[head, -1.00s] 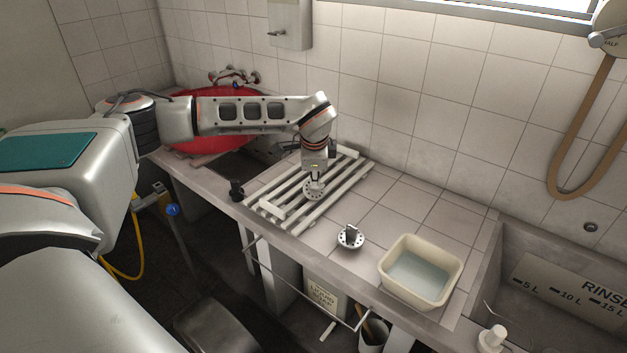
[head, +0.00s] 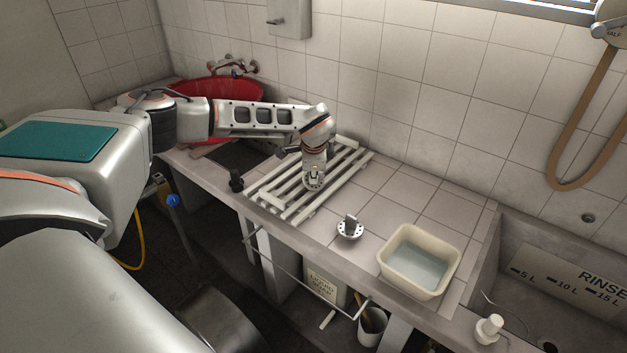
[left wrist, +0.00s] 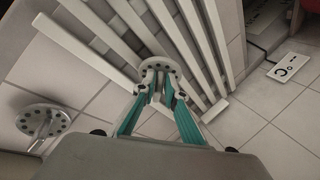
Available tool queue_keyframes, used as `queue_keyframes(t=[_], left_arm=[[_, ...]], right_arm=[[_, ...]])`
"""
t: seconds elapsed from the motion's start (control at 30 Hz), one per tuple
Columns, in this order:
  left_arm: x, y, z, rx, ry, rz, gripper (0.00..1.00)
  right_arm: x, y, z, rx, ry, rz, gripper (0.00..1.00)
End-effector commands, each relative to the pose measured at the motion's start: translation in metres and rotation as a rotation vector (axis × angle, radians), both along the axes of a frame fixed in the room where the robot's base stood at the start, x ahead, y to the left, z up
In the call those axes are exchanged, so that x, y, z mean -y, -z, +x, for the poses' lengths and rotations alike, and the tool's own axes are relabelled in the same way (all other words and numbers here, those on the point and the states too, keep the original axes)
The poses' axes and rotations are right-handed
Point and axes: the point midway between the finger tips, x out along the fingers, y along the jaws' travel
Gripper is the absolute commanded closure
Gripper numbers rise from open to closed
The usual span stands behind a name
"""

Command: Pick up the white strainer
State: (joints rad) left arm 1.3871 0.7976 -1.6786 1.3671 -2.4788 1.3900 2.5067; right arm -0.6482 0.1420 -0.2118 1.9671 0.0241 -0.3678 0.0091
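The white strainer (head: 313,185), a small round disc with holes, lies on the slatted white rack (head: 296,206). It also shows in the left wrist view (left wrist: 160,64) between the fingertips. My left gripper (head: 314,173) is directly over it, pointing down. In the left wrist view, its teal-lined fingers (left wrist: 160,88) stand apart on either side of the strainer's raised middle; firm contact is not clear. The gripper hides part of the strainer in the head view. My right gripper is not in view.
A black stopper-like object (head: 236,182) is left of the rack. The wall (head: 420,120) rises behind.

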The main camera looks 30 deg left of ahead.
Motion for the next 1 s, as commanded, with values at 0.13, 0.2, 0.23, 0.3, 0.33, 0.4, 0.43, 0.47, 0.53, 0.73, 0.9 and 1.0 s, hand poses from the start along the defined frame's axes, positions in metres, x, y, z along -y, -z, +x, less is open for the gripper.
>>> queue_keyframes(t=[0.13, 0.2, 0.23, 0.3, 0.33, 0.4, 0.43, 0.47, 0.53, 0.73, 0.9, 1.0], left_arm=[[0.000, 0.000, 0.000, 0.000, 0.000, 0.000, 1.00], [0.000, 0.000, 0.000, 0.000, 0.000, 0.000, 1.00], [0.000, 0.000, 0.000, 0.000, 0.000, 0.000, 1.00], [0.000, 0.000, 0.000, 0.000, 0.000, 0.000, 1.00], [0.000, 0.000, 0.000, 0.000, 0.000, 0.000, 1.00], [0.000, -0.001, 0.000, 0.001, 0.000, -0.001, 1.00], [0.000, -0.001, 0.000, 0.001, 0.000, -0.001, 1.00], [0.000, -0.001, 0.000, 0.001, 0.000, -0.001, 1.00], [0.000, -0.002, 0.000, 0.001, 0.000, -0.001, 1.00], [0.000, -0.015, 0.001, 0.002, -0.001, -0.002, 1.00], [0.000, -0.044, 0.001, 0.004, -0.001, -0.001, 1.00], [0.001, -0.070, 0.001, 0.006, 0.000, -0.002, 1.00]], right_arm=[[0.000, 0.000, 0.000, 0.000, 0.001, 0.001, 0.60], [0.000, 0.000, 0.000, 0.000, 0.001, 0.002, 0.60], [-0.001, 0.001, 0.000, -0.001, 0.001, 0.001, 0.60], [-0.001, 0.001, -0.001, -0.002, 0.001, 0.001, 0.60], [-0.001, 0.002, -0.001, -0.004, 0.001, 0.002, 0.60], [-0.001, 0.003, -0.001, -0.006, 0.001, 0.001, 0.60], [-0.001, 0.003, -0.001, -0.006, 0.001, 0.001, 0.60], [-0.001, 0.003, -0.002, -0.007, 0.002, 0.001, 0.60], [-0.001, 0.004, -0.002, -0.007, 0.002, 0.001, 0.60], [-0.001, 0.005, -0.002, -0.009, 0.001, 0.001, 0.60], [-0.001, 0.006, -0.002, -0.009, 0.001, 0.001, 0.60], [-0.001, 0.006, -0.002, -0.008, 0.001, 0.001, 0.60]])
